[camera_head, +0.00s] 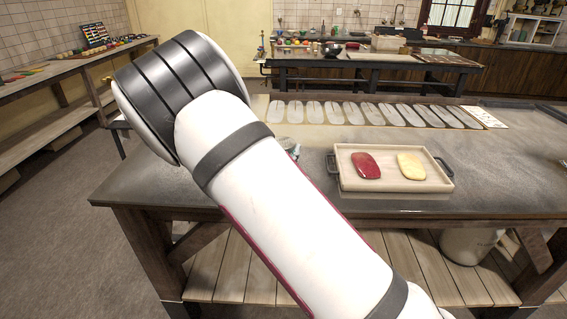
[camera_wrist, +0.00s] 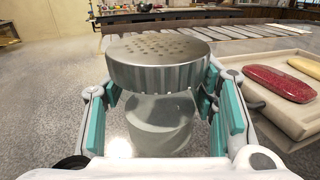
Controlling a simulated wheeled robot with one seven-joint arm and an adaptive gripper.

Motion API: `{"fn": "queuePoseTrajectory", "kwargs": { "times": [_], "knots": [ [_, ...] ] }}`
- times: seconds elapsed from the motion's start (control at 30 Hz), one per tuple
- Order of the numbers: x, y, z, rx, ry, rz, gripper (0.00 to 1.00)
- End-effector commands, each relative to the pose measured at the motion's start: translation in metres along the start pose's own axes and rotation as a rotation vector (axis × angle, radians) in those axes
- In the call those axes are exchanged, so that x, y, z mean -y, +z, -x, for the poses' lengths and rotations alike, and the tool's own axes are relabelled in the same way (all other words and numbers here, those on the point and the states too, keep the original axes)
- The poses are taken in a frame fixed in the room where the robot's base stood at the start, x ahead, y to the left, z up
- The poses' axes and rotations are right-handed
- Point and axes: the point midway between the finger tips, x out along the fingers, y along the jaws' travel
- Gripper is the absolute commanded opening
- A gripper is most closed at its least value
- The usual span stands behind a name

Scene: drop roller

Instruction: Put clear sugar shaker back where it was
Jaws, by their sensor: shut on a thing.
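The clear sugar shaker (camera_wrist: 155,125) has a clear body and a ridged metal lid (camera_wrist: 158,60) with small holes. It fills the middle of the wrist view and looks upright. My gripper (camera_wrist: 161,92) is shut on it, with teal finger pads on its left and right sides. I cannot tell whether its base touches the grey tabletop. In the head view my arm covers most of the gripper and the shaker; only a small grey part shows beside the arm, left of the tray.
A pale tray (camera_head: 391,184) with dark handles holds a red bar (camera_head: 366,165) and a cream bar (camera_head: 411,166), just right of the shaker. A row of grey oval plates (camera_head: 372,113) lies along the worktable's (camera_head: 510,185) back. The tabletop right of the tray is largely clear.

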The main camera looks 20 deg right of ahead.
Motion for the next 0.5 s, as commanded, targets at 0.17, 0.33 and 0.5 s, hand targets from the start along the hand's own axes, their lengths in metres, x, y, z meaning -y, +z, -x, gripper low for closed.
{"fn": "queuePoseTrajectory", "kwargs": {
  "times": [0.17, 0.33, 0.5],
  "knots": [
    [0.001, -0.007, -0.004, 0.001, 0.000, 0.001, 0.18],
    [0.001, -0.030, -0.004, -0.001, 0.000, 0.003, 0.18],
    [0.001, -0.035, -0.004, 0.001, 0.000, -0.001, 0.18]
  ]
}}
